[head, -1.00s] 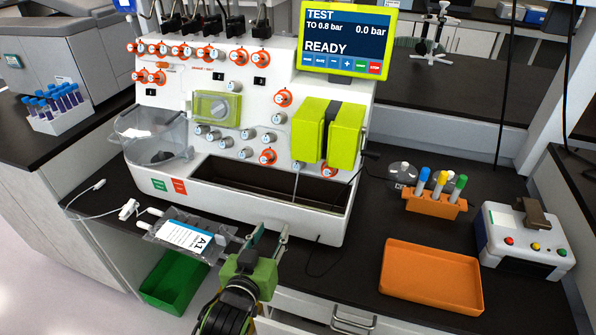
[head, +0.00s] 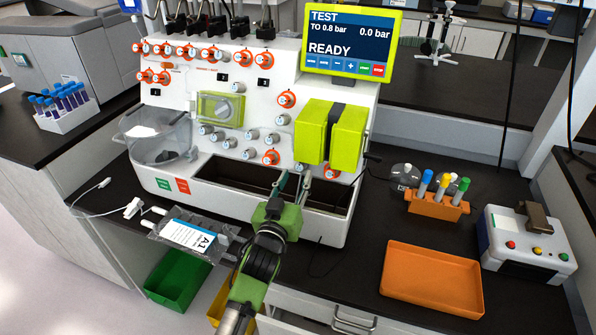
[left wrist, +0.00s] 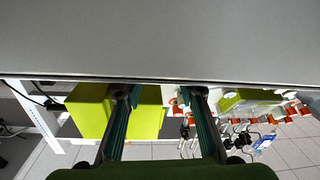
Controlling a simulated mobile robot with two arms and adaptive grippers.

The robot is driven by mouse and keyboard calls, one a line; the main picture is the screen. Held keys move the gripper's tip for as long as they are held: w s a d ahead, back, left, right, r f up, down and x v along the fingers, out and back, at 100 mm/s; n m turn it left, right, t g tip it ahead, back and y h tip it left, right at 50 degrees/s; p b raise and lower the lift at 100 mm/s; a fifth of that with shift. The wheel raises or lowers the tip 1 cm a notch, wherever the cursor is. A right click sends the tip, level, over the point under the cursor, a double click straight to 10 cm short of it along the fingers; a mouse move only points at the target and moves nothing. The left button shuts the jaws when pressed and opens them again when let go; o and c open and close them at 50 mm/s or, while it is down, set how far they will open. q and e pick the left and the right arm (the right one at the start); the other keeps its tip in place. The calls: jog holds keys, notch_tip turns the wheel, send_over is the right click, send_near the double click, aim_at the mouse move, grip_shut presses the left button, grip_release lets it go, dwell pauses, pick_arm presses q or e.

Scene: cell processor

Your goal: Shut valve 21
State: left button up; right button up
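The white cell processor (head: 235,205) carries many small round valves on its front panel. Some have orange rings, like those in the top row (head: 212,55) and the one at lower middle (head: 270,157); others are plain grey, such as one right of centre (head: 282,120). Their numbers are too small to read, so I cannot tell which is valve 21. My left gripper (head: 294,178) is open and empty, in front of the machine's lower trough, below the valves. In the left wrist view its two fingers (left wrist: 158,95) are apart, with several orange valves (left wrist: 285,115) at right. My right gripper is not in view.
Two yellow-green boxes (head: 329,133) jut from the panel above and right of my gripper. A clear bowl (head: 155,135) is at left. A labelled bag (head: 190,235) lies on the bench in front. An orange tray (head: 432,280) and tube rack (head: 435,204) stand at right.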

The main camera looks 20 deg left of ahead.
aim_at(299, 171)
pick_arm(q)
jog(key=shift+w, duration=1.5)
grip_shut()
